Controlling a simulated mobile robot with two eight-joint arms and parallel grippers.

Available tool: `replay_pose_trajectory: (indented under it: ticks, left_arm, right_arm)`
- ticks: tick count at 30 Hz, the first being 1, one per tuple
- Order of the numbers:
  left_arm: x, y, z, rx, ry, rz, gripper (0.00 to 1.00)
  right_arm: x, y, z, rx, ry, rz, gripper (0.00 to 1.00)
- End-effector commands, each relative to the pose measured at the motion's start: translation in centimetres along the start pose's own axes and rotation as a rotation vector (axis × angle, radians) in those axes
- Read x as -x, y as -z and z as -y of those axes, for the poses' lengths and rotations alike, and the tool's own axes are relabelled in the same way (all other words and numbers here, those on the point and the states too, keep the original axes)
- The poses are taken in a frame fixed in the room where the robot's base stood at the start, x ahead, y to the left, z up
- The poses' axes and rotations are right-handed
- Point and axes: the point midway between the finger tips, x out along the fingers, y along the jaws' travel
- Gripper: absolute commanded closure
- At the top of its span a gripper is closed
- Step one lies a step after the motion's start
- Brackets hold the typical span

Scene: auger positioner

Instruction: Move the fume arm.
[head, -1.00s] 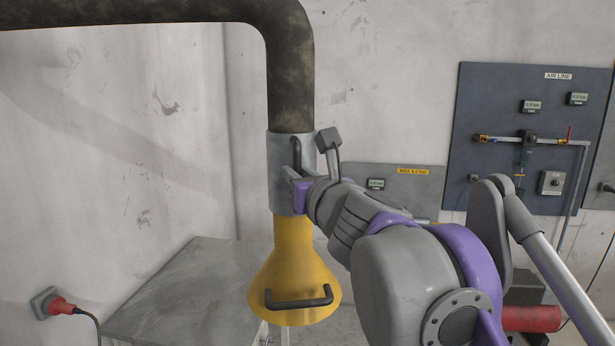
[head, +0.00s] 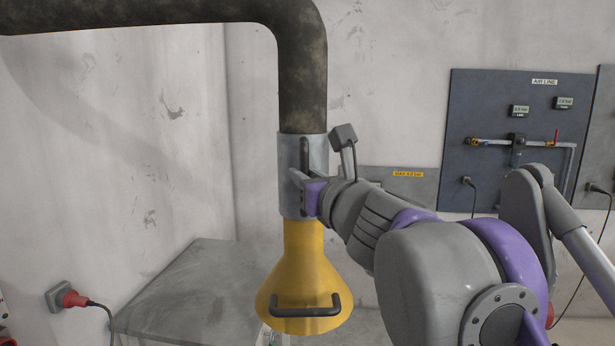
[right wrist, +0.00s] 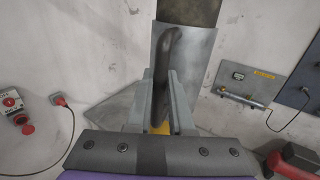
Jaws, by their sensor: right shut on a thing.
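The fume arm shows in the head view as a dark, stained pipe (head: 303,85) that comes in from the upper left and bends down. Below it are a grey metal sleeve (head: 291,205) and a yellow hood (head: 302,270) with a black handle (head: 306,308). My right gripper (head: 300,182) is at the sleeve, shut on the dark upright handle there. In the right wrist view the same handle (right wrist: 166,65) stands between the two fingers, in front of the sleeve (right wrist: 198,65). The gripper partly hides the handle's lower part. My left gripper is not in view.
A grey box-like surface (head: 185,295) stands below and left of the hood. A red plug in a wall socket (head: 62,297) is at lower left. A dark air line panel (head: 490,110) with gauges hangs on the right wall, with a smaller grey panel (head: 418,185) beside it.

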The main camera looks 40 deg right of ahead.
Motion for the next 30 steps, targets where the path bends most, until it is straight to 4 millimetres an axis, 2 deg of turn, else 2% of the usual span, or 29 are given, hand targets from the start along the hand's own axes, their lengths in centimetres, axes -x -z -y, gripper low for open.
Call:
replay_pose_trajectory:
  ticks: [8,9,14,24,26,30]
  left_arm:
    - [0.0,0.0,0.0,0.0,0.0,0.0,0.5]
    - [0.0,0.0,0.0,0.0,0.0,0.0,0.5]
    - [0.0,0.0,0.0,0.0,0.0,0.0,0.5]
    - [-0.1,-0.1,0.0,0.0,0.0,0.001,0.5]
    - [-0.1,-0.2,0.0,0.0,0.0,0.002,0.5]
    - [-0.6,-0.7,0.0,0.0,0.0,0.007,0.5]
  right_arm:
    - [0.0,-0.1,-0.1,0.0,-0.006,0.002,1.0]
    - [0.0,-0.1,-0.1,-0.001,-0.005,0.002,0.79]
    - [0.0,-0.1,-0.1,-0.001,-0.004,0.002,0.5]
    - [0.3,0.0,0.0,0.0,-0.001,0.001,0.5]
    - [0.8,0.0,0.0,0.001,0.0,0.0,0.5]
    - [3.2,0.2,0.0,0.002,0.002,-0.001,0.5]
